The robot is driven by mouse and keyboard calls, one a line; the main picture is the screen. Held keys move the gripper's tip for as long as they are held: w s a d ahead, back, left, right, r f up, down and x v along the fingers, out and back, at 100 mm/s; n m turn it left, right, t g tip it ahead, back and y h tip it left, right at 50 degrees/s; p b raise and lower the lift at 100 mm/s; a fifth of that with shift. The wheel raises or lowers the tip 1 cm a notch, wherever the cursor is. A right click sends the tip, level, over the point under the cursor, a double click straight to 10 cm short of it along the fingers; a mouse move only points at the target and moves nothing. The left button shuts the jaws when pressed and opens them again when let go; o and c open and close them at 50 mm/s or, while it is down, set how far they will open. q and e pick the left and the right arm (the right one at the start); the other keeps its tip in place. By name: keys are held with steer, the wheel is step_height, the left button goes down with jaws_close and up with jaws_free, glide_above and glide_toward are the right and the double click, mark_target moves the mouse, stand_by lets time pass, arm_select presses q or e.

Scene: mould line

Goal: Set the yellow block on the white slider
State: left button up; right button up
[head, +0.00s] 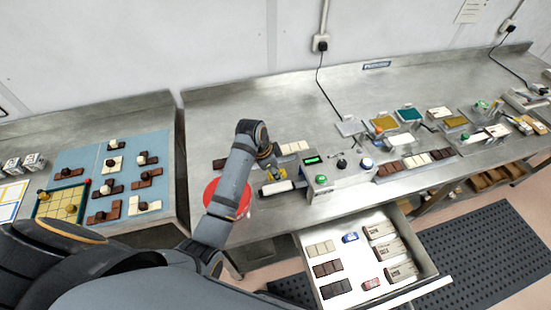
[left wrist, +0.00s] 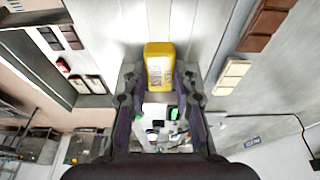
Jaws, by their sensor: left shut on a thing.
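My left gripper (head: 274,167) is shut on the yellow block (left wrist: 159,66), which sits between the fingertips in the left wrist view. In the head view a bit of the yellow block (head: 282,174) shows below the gripper, partly hidden by it. A white piece on a dark base (head: 277,187), which looks like the white slider, lies on the bench just in front of the gripper. I cannot tell whether the block touches it. The left gripper also shows in the left wrist view (left wrist: 160,85). My right gripper is not in view.
A control box with a green screen (head: 313,160) stands right of the gripper. A red round thing (head: 228,197) is partly behind my arm. Chocolate bars (head: 415,162) lie further right. An open drawer (head: 435,262) juts out below the bench. The bench's back is mostly clear.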

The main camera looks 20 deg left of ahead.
arm_select(q)
steer(key=shift+f, duration=0.15)
steer(key=shift+d+f, duration=0.1)
steer(key=shift+f, duration=0.35)
step_height(320, 180, down, 4)
steer(key=shift+r+b, duration=0.1)
steer(key=shift+b, duration=0.3)
steer(key=shift+f, duration=0.7)
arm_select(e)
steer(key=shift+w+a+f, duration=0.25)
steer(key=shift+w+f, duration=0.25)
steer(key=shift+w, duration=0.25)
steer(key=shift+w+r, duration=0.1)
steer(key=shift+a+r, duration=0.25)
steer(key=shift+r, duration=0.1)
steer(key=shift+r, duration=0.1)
